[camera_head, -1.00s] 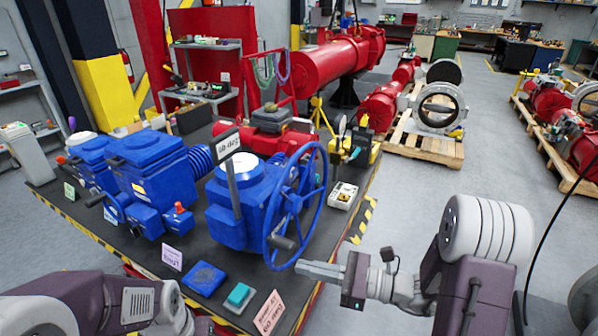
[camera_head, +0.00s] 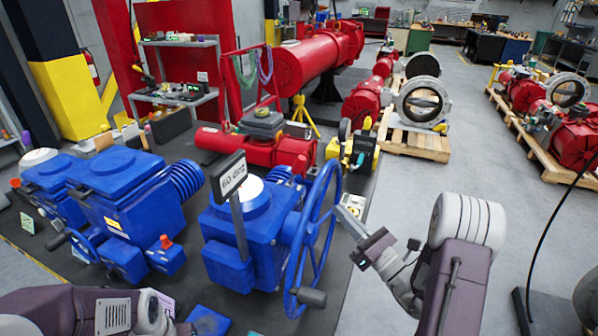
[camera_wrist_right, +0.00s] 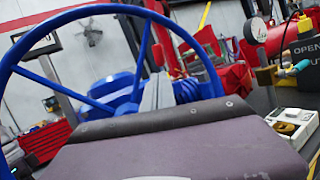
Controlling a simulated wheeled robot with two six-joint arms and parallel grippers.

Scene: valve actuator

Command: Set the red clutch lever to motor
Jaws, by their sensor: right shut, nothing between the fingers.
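A blue valve actuator (camera_head: 240,235) with a large blue handwheel (camera_head: 330,190) stands on the dark table. The wheel's dark crank handle (camera_head: 312,297) is at its bottom. I cannot clearly make out a red clutch lever; a small red-orange knob (camera_head: 166,241) tops a box on the blue unit to the left. My right gripper (camera_head: 345,220) is shut and empty, pointing up-left just right of the wheel. In the right wrist view, its fingers (camera_wrist_right: 157,92) appear against the wheel's spokes (camera_wrist_right: 95,103); contact is unclear. My left arm enters at lower left, its gripper out of view.
A "60 deg" sign (camera_head: 230,175) stands in front of the actuator. A red actuator (camera_head: 265,145) and a yellow device (camera_head: 355,150) stand behind. A white box (camera_head: 352,204) sits near the table's right edge. Open floor lies to the right.

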